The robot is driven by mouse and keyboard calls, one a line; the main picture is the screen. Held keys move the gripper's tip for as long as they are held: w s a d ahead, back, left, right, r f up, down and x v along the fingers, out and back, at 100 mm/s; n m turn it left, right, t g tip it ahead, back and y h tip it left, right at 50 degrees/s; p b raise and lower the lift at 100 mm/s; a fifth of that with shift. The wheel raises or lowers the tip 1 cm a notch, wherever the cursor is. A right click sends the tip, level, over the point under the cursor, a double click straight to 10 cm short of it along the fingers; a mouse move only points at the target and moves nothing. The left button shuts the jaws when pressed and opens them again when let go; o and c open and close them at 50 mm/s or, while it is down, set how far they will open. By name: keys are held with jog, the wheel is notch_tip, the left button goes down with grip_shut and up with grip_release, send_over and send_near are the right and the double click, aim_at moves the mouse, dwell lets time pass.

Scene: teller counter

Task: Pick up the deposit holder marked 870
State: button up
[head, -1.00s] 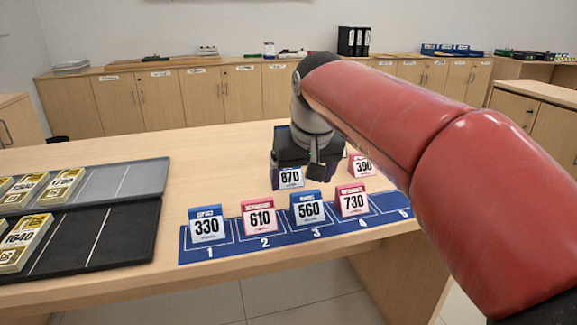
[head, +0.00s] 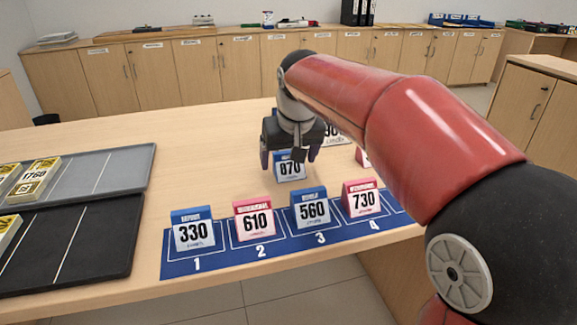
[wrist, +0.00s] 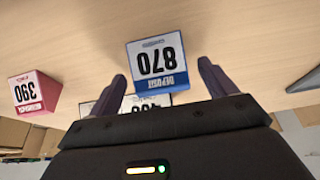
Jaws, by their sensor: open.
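The deposit holder marked 870 (head: 290,168) is a blue-topped tent card with a white face, standing on the counter behind the numbered blue strip. In the wrist view the holder (wrist: 157,62) appears upside down. My gripper (head: 290,156) is just over and behind it, fingers pointing down. In the wrist view my gripper (wrist: 163,85) is open, with one finger on each side of the holder's blue top edge and gaps visible. The fingers do not hold it.
A pink holder 390 (wrist: 33,92) stands to one side. A white-faced holder (wrist: 145,104) behind 870 is partly hidden by my gripper. Holders 330 (head: 193,232), 610 (head: 254,222), 560 (head: 313,209) and 730 (head: 361,200) stand on the blue strip (head: 180,267). Trays (head: 110,240) are at left.

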jog(key=shift+w+a+f, duration=0.1)
jog(key=shift+w+f, duration=0.1)
jog(key=shift+f, duration=0.35)
jog(key=c, duration=1.1)
jog(key=shift+r, duration=0.1)
